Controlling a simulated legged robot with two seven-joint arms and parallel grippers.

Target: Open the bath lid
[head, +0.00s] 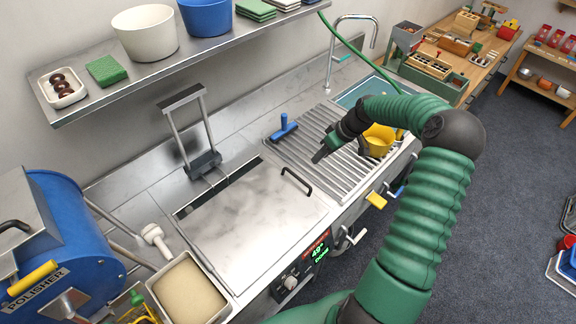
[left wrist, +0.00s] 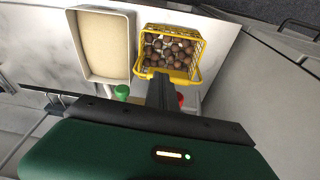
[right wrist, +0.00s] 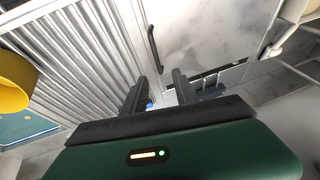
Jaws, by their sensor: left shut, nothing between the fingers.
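The bath lid (head: 250,225) is a flat steel plate with a black bar handle (head: 296,181) near its right side. It lies flat, and a dark slot shows along its back edge. In the right wrist view the handle (right wrist: 154,50) stands ahead of my right gripper (right wrist: 158,86), whose two fingers are apart and empty. In the head view the right gripper (head: 318,156) is to the right of the handle, apart from it, over the ribbed drainboard. My left gripper (left wrist: 161,92) shows in the left wrist view, shut and empty, by a yellow basket (left wrist: 143,71) of chestnuts.
A ribbed drainboard (head: 335,175) with a blue scraper (head: 284,127) and yellow pot (head: 379,138) lies right of the lid. A metal frame (head: 188,130) stands behind. A tray (head: 186,288) and blue polisher (head: 65,235) are at left. A shelf (head: 185,58) overhangs the back.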

